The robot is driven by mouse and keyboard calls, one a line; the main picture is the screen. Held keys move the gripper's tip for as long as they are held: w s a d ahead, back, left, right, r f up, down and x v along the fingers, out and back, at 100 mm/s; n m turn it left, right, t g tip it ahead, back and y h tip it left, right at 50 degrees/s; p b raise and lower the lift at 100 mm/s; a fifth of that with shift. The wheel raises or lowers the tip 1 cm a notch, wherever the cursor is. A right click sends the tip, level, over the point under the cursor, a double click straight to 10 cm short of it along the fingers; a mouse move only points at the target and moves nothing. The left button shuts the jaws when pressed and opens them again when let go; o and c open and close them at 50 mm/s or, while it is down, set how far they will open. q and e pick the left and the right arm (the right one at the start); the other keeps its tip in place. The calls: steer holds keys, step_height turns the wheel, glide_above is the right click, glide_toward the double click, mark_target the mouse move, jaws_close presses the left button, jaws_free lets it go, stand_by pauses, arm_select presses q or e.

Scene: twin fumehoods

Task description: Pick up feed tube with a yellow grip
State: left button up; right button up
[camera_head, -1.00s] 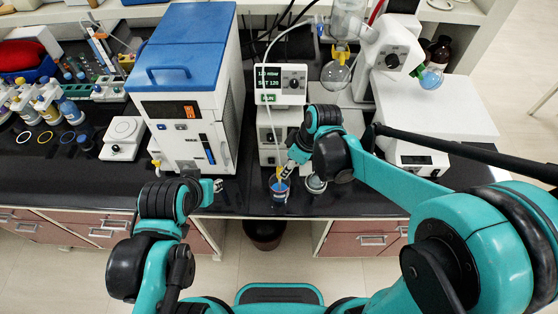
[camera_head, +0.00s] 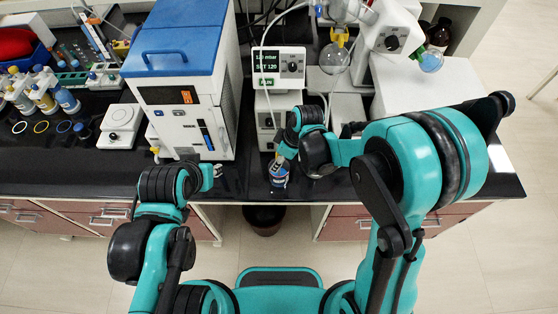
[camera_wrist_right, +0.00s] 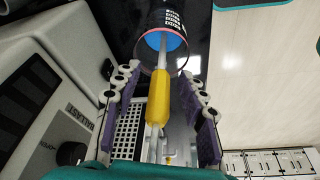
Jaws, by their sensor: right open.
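The feed tube's yellow grip (camera_wrist_right: 158,97) is in the right wrist view, between the two purple-padded fingers of my open right gripper (camera_wrist_right: 160,78). A gap shows on each side of it. The thin tube runs from the grip into a dark-labelled jar (camera_wrist_right: 168,14) with blue contents. In the head view the jar (camera_head: 279,178) stands near the bench's front edge. My right gripper (camera_head: 284,157) is just above it and hides the yellow grip. My left gripper (camera_head: 214,171) is small and apart from the jar, at the front edge; its jaws are unclear.
A blue-topped white instrument (camera_head: 183,85) stands left of the jar. A controller with a green display (camera_head: 278,67) and a pump (camera_head: 268,118) stand behind it. A round flask (camera_head: 334,58) hangs behind right. The black bench (camera_head: 60,178) is clear at front left.

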jaws_close()
